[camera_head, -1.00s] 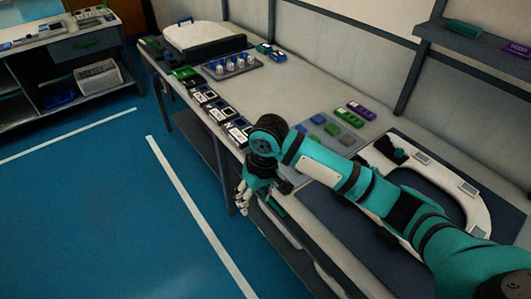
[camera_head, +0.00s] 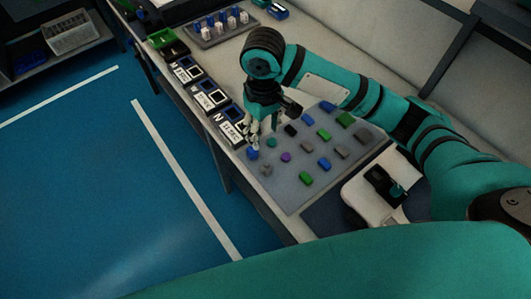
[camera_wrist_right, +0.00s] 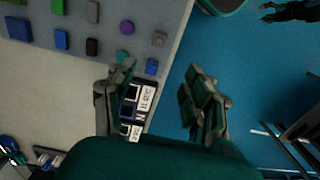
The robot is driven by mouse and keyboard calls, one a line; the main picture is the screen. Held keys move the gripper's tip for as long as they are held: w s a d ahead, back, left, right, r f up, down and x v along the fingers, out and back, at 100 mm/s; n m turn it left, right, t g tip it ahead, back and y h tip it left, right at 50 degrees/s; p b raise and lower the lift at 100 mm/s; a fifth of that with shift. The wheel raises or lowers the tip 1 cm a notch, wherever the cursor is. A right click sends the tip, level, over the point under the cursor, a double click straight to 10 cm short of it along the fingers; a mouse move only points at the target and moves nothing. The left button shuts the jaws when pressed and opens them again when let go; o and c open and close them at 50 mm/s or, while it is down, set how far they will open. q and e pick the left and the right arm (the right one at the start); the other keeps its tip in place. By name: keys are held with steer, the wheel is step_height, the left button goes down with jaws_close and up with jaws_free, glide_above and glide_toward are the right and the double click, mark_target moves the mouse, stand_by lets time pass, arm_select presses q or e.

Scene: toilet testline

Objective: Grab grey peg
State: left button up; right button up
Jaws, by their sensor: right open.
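Grey pegs sit on a grey peg board (camera_head: 325,186) on the bench. One round grey peg (camera_head: 266,169) is near the board's front left edge, beside a blue peg (camera_head: 253,154) and a purple peg (camera_head: 286,157). Blocky grey pegs (camera_head: 342,152) stand further right. In the wrist view the round grey peg (camera_wrist_right: 159,38) lies beyond the fingertips, between the purple peg (camera_wrist_right: 127,27) and the blue peg (camera_wrist_right: 152,66). My right gripper (camera_head: 258,138) is open and empty, above the board's left corner. Its spread fingers also show in the wrist view (camera_wrist_right: 162,88). My left gripper is not seen.
Black-framed labelled trays (camera_head: 208,97) line the bench's front edge. A rack of white-and-blue pieces (camera_head: 222,24) stands behind them. A teal peg (camera_head: 271,142) and a black peg (camera_head: 291,130) are close to the gripper. Open blue floor lies left of the bench.

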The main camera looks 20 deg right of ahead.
glide_above(266, 164)
steer(key=f, duration=0.4)
steer(key=f+p, duration=0.1)
steer(key=f, duration=0.2)
steer(key=shift+s+a, duration=0.3)
steer(key=shift+s, duration=0.05)
steer(key=f, duration=0.3)
steer(key=shift+w, duration=0.25)
steer(key=shift+f, duration=0.4)
steer(key=shift+d+f+p, duration=0.1)
steer(key=shift+f+p, duration=0.2)
steer(key=shift+f, duration=0.05)
steer(key=f, duration=0.2)
steer(key=f+p, duration=0.1)
steer(key=shift+w+d+f, duration=0.1)
steer(key=shift+d+f, duration=0.15)
steer(key=shift+f, duration=0.4)
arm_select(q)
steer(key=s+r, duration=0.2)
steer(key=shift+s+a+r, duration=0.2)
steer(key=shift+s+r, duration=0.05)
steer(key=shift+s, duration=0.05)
arm_select(e)
jaws_close()
